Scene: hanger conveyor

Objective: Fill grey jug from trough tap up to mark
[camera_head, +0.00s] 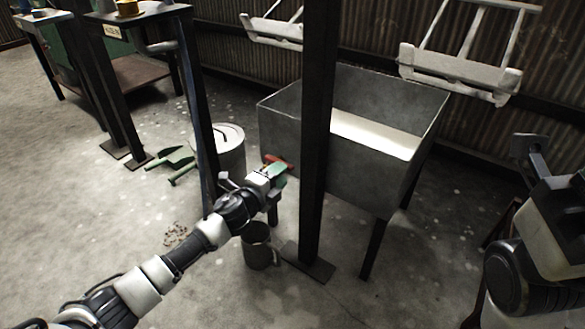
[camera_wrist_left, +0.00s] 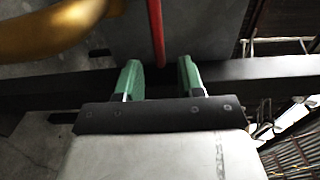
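The trough (camera_head: 285,110) is a grey metal tank holding pale liquid. A red tap lever (camera_head: 272,159) shows at its near left side; it also shows in the left wrist view (camera_wrist_left: 156,35). A brass-coloured part, apparently the tap body (camera_wrist_left: 50,30), is blurred at the upper left there. My left gripper (camera_head: 279,172) is at the lever. Its green fingertips (camera_wrist_left: 160,75) are apart, with the lever's end just ahead of the gap between them. The grey jug (camera_head: 257,248) stands upright on the floor below the gripper; its mark and contents cannot be made out. My right arm (camera_head: 535,230) is at the right edge.
A dark post (camera_head: 316,150) stands in front of the trough, right of my left gripper. A lidded grey bin (camera_head: 232,158) and green scoop-like tools (camera_head: 175,158) are behind my left arm. White hangers (camera_head: 460,68) hang above the trough. Floor at left is mostly clear.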

